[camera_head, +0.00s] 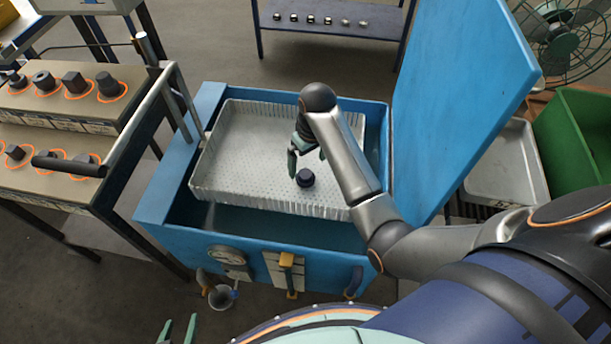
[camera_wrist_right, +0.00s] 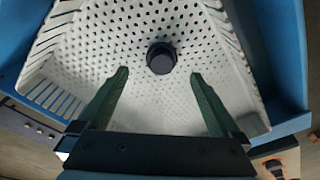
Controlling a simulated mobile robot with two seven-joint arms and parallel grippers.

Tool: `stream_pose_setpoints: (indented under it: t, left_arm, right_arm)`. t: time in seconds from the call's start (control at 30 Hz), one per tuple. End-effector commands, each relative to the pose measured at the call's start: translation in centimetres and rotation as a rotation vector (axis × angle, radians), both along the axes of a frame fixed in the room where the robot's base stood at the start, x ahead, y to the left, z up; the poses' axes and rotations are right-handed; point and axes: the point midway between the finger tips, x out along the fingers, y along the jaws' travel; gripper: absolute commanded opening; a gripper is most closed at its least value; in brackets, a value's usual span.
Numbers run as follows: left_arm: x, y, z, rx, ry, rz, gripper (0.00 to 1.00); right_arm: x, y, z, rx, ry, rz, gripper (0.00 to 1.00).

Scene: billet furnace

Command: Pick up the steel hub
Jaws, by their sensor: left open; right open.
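The steel hub (camera_head: 305,178) is a small dark round piece standing on the floor of a pale perforated basket (camera_head: 235,150) inside a blue tank. In the right wrist view the hub (camera_wrist_right: 161,58) lies ahead of the fingertips, roughly centred between them and apart from both. My right gripper (camera_wrist_right: 158,75) is open and empty above the basket; in the head view it (camera_head: 300,163) shows beside the hub, partly hidden by my forearm. My left gripper (camera_head: 178,325) is open at the bottom edge, with only its fingertips showing.
The blue tank (camera_head: 150,200) has its lid (camera_head: 465,95) raised on the right. The basket's slotted walls surround the hub. A rack (camera_head: 60,125) with several dark parts stands left. A metal tray (camera_head: 505,165) and green bin (camera_head: 580,140) are at right. A shelf (camera_head: 335,35) stands behind.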

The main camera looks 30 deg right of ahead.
Motion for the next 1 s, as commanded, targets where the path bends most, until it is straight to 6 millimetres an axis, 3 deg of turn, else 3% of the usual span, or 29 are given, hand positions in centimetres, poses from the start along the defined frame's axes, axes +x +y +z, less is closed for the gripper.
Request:
stream_pose_setpoints:
  t: [0.5, 0.8, 1.0]
  left_arm:
    - [0.0, 0.0, 0.2, 0.001, 0.0, 0.001, 0.57]
    - [0.0, 0.0, 0.2, 0.001, 0.0, 0.0, 0.57]
    - [0.1, 0.1, 0.2, 0.001, -0.001, 0.0, 0.57]
  right_arm:
    - [0.6, 0.4, -5.6, 0.002, 0.001, -0.001, 0.99]
    - [0.6, 0.4, -6.0, 0.001, -0.001, -0.001, 0.99]
    - [0.6, 0.4, -6.0, 0.001, -0.001, 0.0, 0.77]
